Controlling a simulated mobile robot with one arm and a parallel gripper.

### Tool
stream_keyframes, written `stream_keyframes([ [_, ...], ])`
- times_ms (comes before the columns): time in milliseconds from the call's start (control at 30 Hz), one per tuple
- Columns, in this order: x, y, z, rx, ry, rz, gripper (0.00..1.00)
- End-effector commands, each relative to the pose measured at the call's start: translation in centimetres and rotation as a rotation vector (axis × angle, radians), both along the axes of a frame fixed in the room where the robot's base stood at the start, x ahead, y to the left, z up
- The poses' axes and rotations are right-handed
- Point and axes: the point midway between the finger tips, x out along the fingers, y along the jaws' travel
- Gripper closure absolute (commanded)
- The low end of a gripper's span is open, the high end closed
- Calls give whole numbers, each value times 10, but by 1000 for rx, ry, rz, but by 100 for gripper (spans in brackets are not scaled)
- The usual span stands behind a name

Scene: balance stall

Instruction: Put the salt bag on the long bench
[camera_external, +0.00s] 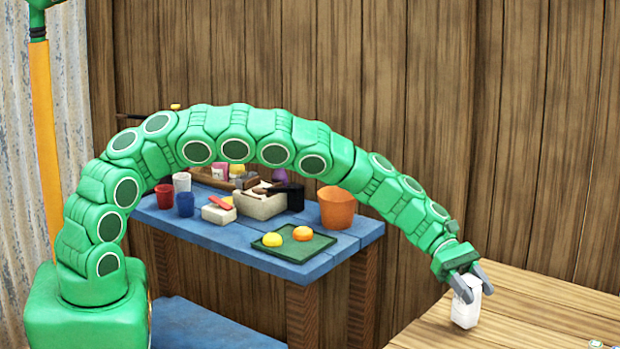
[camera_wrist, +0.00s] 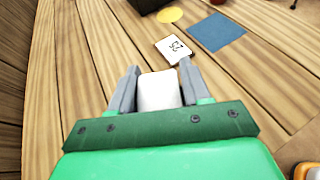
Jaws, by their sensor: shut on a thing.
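My gripper (camera_external: 468,282) is at the far right end of my green arm, over the wooden bench (camera_external: 545,310). It is shut on a small white bag (camera_external: 465,308), which looks like the salt bag. The bag is upright between the two grey fingers, and its bottom is at or very near the bench top; I cannot tell if it touches. In the wrist view the white bag (camera_wrist: 158,90) sits between the fingertips, with the wooden planks (camera_wrist: 85,60) around it. No label on the bag can be read.
The wrist view shows a white card (camera_wrist: 173,48) with black marks, a blue square (camera_wrist: 216,32), a yellow disc (camera_wrist: 170,15) and a dark object (camera_wrist: 148,4) beyond the gripper. A blue table (camera_external: 190,226) with cups, a green tray (camera_external: 292,254) and an orange bucket (camera_external: 336,208) stands behind my arm.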

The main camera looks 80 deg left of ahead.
Motion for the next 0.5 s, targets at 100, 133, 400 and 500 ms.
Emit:
stream_keyframes([
  [100,0,0,-10,-1,1,0,100],
  [133,0,0,-11,-1,1,0,100],
  [400,0,0,-12,0,-2,-1,100],
  [500,0,0,-13,0,-2,-2,100],
])
